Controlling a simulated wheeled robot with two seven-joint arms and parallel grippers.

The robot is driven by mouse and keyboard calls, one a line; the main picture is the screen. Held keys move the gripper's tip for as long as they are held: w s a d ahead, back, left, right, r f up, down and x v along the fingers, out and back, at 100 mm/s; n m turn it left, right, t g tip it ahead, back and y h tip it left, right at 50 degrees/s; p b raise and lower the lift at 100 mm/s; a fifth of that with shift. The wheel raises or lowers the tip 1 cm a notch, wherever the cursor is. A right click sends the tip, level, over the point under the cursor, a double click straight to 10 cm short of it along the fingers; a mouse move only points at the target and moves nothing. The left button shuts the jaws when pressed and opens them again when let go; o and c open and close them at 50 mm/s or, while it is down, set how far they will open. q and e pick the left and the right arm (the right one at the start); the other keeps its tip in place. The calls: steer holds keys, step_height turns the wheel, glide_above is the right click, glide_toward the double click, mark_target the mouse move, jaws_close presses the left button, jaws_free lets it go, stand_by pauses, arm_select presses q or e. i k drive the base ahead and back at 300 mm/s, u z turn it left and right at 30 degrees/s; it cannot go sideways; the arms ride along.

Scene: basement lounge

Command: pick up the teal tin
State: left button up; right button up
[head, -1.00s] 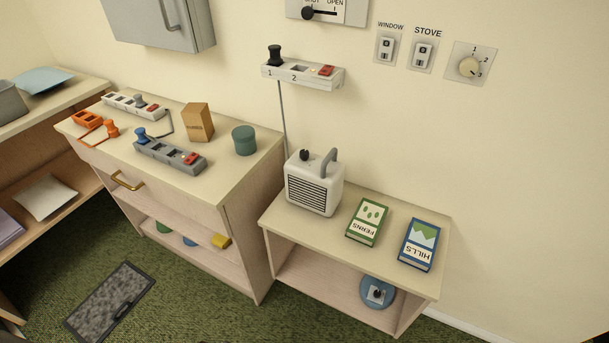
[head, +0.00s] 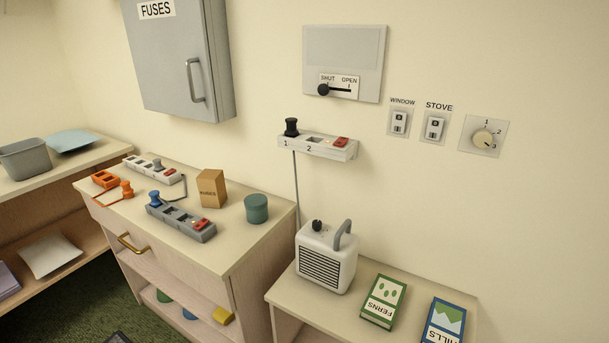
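The teal tin (head: 256,209) is a small round lidded tin. Neither of my grippers shows in the head view.
A grey power strip (head: 181,222) with a blue plug lies left of the tin. A white heater (head: 326,257) stands on the lower shelf unit to the right, beside two books (head: 383,301). A fuse cabinet (head: 180,60) hangs above. A cord runs down the wall behind the tin's right side.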

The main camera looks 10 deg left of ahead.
mark_target(256, 204)
steer(key=u, duration=0.05)
steer(key=k, duration=1.1)
steer(key=z, duration=0.6)
steer(key=i, duration=1.3)
steer(key=u, duration=0.55)
